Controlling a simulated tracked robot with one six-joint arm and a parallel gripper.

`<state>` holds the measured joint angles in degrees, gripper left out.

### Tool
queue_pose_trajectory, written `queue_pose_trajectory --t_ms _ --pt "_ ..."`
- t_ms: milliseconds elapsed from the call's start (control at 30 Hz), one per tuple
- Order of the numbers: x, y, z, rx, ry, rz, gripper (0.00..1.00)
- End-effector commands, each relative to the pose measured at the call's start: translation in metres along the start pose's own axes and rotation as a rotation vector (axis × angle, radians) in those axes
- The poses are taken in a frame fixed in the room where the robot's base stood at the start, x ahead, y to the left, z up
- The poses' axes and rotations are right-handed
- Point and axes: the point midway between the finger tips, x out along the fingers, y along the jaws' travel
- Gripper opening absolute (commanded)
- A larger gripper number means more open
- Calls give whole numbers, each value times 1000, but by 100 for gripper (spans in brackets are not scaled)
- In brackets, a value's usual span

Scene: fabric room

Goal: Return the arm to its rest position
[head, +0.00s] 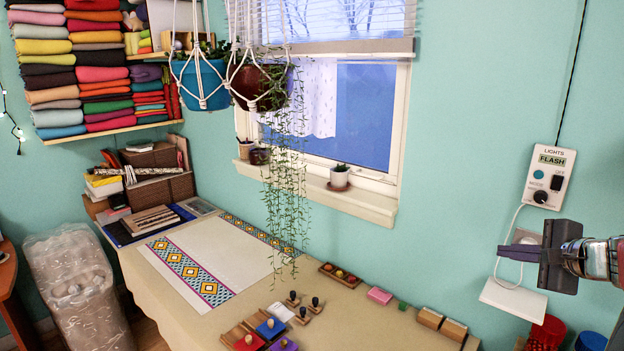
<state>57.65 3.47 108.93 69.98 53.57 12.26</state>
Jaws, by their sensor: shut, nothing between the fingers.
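My gripper (518,252) is at the right side of the head view, reaching in from the right edge and pointing left. Its fingers are shut with nothing between them. Most of my arm is outside the frame.
A table (375,325) with printed cloth (180,265) and several wooden stamps (270,328) stands below the window. Hanging plants (200,85) trail over it. Red (548,332) and blue (590,342) containers are at the lower right. A wrapped bundle (75,285) stands left.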

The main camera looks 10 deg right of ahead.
Motion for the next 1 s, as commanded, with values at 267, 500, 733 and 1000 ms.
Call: queue_pose_trajectory --t_ms 267,500,733,1000 --pt "1 93 79 -363 -54 298 0" --pt "-18 166 140 -736 -128 517 0" --pt "-45 220 181 -1082 -194 659 0" --pt "-74 260 215 -1439 -251 731 0"
